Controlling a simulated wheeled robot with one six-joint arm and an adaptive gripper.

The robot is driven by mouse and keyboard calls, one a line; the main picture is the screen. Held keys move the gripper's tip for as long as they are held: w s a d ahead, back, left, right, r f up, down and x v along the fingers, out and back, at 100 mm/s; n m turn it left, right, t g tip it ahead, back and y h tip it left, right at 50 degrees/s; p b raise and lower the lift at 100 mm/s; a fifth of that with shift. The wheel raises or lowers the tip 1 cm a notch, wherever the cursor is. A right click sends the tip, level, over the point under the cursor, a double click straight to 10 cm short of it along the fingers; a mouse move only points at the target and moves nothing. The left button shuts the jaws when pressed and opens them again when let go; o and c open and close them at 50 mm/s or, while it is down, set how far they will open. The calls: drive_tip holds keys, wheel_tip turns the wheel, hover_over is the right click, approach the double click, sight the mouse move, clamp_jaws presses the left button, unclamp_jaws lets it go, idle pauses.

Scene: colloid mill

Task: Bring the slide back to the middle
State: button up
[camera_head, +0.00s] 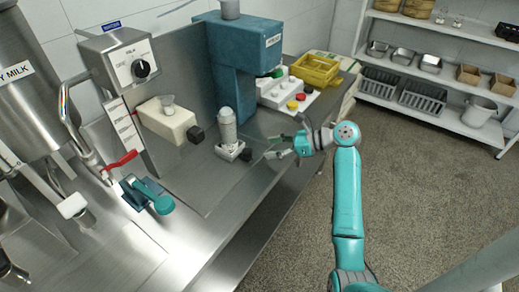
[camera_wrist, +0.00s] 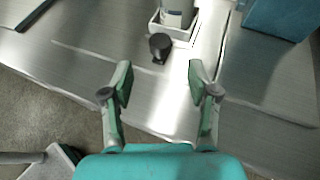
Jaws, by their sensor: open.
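The slide (camera_head: 229,151) is a small white tray low on the steel bench, with a black knob (camera_head: 246,155) on its front and a pale grey cylinder (camera_head: 227,127) standing upright in it. In the wrist view the slide (camera_wrist: 184,34) is at the top, its knob (camera_wrist: 160,47) lined up between my fingers but beyond their tips. My gripper (camera_head: 270,147) is open and empty, just right of the knob in the head view and apart from it. Both fingers of my gripper (camera_wrist: 160,78) show in the wrist view. Nothing hides the knob.
A blue machine housing (camera_head: 243,50) stands behind the slide. A cream block with a black knob (camera_head: 166,121) juts out at left. A white button box (camera_head: 285,95) and yellow crate (camera_head: 315,69) sit at the back. The bench front near my gripper is clear.

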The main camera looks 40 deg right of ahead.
drive_tip(key=shift+v, duration=1.25)
